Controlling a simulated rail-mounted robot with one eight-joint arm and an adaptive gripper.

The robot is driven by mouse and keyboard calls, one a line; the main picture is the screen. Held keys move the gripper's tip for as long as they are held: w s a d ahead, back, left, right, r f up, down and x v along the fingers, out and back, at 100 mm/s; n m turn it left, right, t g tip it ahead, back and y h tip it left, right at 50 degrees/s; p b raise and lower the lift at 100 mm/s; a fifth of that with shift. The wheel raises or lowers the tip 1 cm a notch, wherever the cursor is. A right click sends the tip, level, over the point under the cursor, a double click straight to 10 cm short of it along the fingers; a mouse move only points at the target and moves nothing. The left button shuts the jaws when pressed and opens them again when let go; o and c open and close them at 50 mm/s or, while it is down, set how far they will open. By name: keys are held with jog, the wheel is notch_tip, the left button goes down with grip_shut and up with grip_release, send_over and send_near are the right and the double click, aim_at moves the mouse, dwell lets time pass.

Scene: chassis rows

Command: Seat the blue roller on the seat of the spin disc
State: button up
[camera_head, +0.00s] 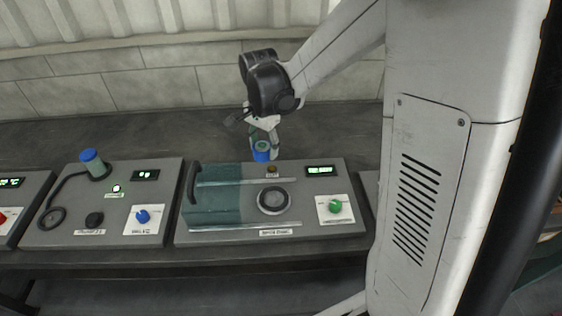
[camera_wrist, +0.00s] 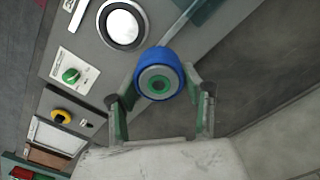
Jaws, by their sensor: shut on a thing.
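The blue roller (camera_head: 261,152) has a blue outer band and a green and grey hub with a dark centre. My gripper (camera_head: 264,143) is shut on it and holds it near the back edge of the middle chassis. The wrist view shows the roller (camera_wrist: 158,80) between the two fingers. The spin disc's seat (camera_head: 273,200) is a dark ring with a pale centre on the middle chassis, in front of the roller. It is empty, and it also shows in the wrist view (camera_wrist: 122,25), apart from the roller.
A teal see-through cover (camera_head: 215,198) with a dark handle sits left of the seat, between rails. A green knob (camera_head: 335,206) and a lit display (camera_head: 321,171) are to the right. The left chassis carries a blue-topped cylinder (camera_head: 94,163) and a blue knob (camera_head: 142,216).

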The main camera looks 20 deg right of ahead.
jog(key=s+f+m+p, duration=0.1)
jog(key=s+m+p, duration=0.1)
jog(key=s+m, duration=0.4)
jog(key=b, duration=0.4)
send_over(276, 198)
jog(key=shift+f, duration=3.8)
jog(key=shift+s, duration=0.1)
jog(key=shift+b, duration=0.55)
jog(key=shift+f+b, duration=1)
jog(key=shift+f, duration=0.05)
jog(key=o, duration=1.4)
jog(key=shift+o, duration=0.2)
notch_tip(276, 198, up, 12)
